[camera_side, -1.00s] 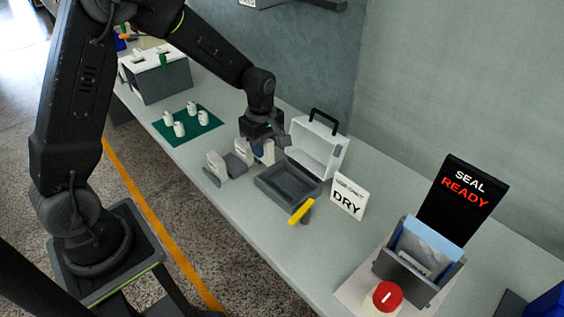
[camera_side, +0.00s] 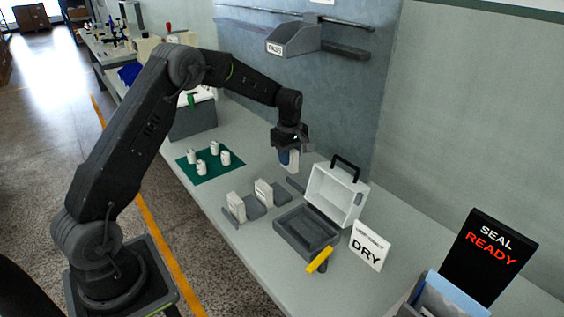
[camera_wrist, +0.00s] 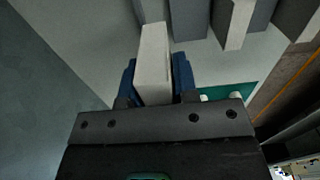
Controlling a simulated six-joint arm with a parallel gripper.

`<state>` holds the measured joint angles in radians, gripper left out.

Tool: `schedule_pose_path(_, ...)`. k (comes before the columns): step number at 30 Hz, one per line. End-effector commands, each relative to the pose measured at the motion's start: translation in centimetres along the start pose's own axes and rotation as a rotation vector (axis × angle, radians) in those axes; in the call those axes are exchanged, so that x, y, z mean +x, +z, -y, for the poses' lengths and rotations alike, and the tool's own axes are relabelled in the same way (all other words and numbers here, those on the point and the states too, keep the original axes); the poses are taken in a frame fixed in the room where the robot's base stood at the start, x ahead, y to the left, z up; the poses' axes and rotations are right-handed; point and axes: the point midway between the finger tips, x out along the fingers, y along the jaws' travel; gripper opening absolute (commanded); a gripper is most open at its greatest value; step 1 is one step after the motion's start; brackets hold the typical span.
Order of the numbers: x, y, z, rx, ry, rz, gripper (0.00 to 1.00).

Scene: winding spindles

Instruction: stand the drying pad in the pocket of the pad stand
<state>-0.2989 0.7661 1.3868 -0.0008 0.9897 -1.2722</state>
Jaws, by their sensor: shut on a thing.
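My gripper (camera_side: 288,157) is shut on a white drying pad (camera_side: 294,160), held upright above the bench. In the wrist view the pad (camera_wrist: 154,60) sits between the two blue fingers and extends beyond their tips. The grey pad stand (camera_side: 253,208) lies below and to the left of the gripper in the side view. Two white pads (camera_side: 236,207) (camera_side: 264,192) stand in it. In the wrist view, grey blocks of the stand (camera_wrist: 188,18) show to the right of the held pad. The held pad is clear of the stand.
A green mat (camera_side: 209,167) with several white spools is at left. A grey tray (camera_side: 306,236), an open white case (camera_side: 338,193), a yellow-handled tool (camera_side: 320,260) and a DRY sign (camera_side: 369,246) stand at right. A SEAL READY display (camera_side: 482,256) is farther right.

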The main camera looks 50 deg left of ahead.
Motion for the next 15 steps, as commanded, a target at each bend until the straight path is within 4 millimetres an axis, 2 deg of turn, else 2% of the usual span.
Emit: schedule_pose_path(15,0.43,-0.23,-0.41,0.0,0.0,0.0,0.04)
